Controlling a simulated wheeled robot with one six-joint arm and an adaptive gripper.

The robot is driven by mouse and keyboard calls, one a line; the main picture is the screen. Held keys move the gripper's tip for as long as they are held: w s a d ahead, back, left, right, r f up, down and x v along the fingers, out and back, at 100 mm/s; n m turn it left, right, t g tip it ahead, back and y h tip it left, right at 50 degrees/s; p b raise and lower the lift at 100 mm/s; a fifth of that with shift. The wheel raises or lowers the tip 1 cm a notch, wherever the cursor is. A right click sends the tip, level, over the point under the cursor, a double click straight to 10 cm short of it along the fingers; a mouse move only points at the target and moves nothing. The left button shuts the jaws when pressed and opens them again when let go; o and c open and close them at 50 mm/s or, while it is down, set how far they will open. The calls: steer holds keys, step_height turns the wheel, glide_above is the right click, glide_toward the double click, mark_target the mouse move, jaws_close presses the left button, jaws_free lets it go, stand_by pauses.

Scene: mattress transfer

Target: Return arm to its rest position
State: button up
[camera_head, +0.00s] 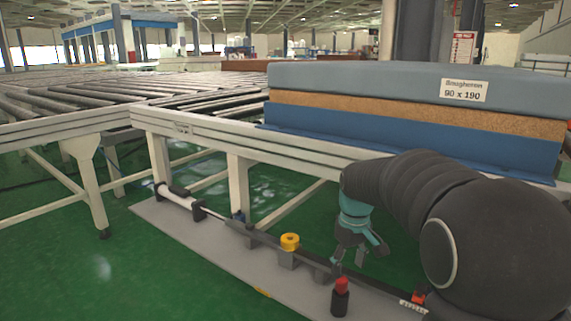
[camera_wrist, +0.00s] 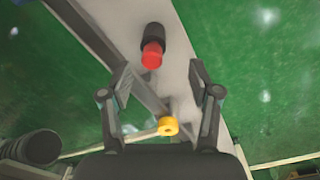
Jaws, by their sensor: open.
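My gripper (camera_head: 360,252) hangs at the end of my black-sleeved arm, in front of the roller table and above the grey floor strip. In the wrist view my gripper (camera_wrist: 158,85) is open, its two fingers apart with nothing held between them. A black post with a red top (camera_head: 341,290) stands on the strip just below and in front of the gripper; in the wrist view this post (camera_wrist: 152,50) shows beyond the fingertips. A yellow round cap (camera_head: 290,242) sits on a dark block on the strip; it also shows in the wrist view (camera_wrist: 168,126).
A mattress stack (camera_head: 370,82) with blue, tan and grey layers and a "90 x 190" label lies on the roller table (camera_head: 200,125) behind the arm. A long bar (camera_head: 265,238) runs along the strip (camera_head: 180,228). Green floor is clear at the front left.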

steer(key=s+r+m+t+p, duration=0.1)
steer(key=s+r, duration=0.3)
steer(key=s, duration=0.5)
steer(key=s+r+m+t+p, duration=0.2)
steer(key=s+r+p, duration=0.2)
steer(key=s, duration=0.5)
steer(key=s+r+m+t+p, duration=0.2)
steer(key=s+r, duration=0.3)
steer(key=s, duration=0.3)
steer(key=shift+s+p, duration=0.4)
steer(key=shift+p, duration=0.3)
steer(key=shift+r, duration=0.1)
